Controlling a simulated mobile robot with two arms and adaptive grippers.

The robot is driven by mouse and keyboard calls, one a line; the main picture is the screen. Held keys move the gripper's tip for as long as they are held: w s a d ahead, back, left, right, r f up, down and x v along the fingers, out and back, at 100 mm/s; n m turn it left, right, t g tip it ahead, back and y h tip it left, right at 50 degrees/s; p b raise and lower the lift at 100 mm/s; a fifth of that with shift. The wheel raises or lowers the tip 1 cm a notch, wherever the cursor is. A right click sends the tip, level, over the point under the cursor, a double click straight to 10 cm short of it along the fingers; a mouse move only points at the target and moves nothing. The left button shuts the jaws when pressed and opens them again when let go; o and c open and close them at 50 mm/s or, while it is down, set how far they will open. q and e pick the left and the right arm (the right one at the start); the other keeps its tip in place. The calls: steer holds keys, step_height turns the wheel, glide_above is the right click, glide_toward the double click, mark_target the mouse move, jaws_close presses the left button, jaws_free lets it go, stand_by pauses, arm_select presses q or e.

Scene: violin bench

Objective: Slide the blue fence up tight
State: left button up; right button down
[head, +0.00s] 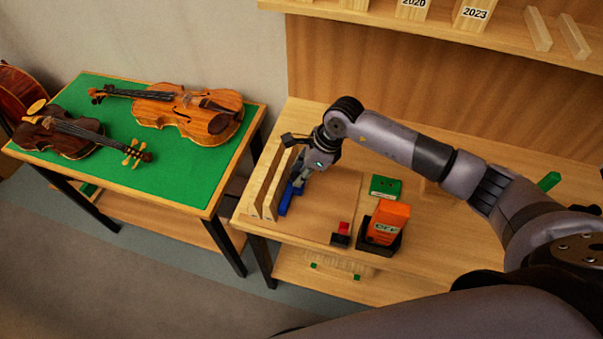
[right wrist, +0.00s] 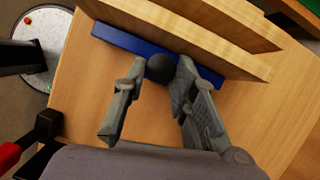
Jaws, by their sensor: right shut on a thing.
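The blue fence (head: 285,201) is a low bar on the bench, beside two upright pale wooden boards (head: 264,186). In the right wrist view the fence (right wrist: 118,42) runs along the foot of the nearer board (right wrist: 205,45). I cannot tell whether it touches the board along its whole length. A round dark knob (right wrist: 160,68) stands on the fence's near side. My right gripper (head: 299,181) reaches down to it, its two fingers (right wrist: 160,75) closed around the knob. The fingers hide part of the fence. My left gripper is out of view.
A red-and-black clamp-like piece (head: 341,234), an orange box (head: 388,221) in a black holder and a green box (head: 385,187) stand right of the fence. The bench between is clear. Two violins lie on the green-topped table (head: 185,172) at left. A shelf (head: 440,30) hangs above.

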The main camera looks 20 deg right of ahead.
steer(key=shift+w, duration=0.1)
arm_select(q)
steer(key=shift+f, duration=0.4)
arm_select(e)
steer(key=c, duration=1.3)
jaws_free()
steer(key=shift+a, duration=0.1)
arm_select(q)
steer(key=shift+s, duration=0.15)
arm_select(e)
steer(key=v, duration=1.2)
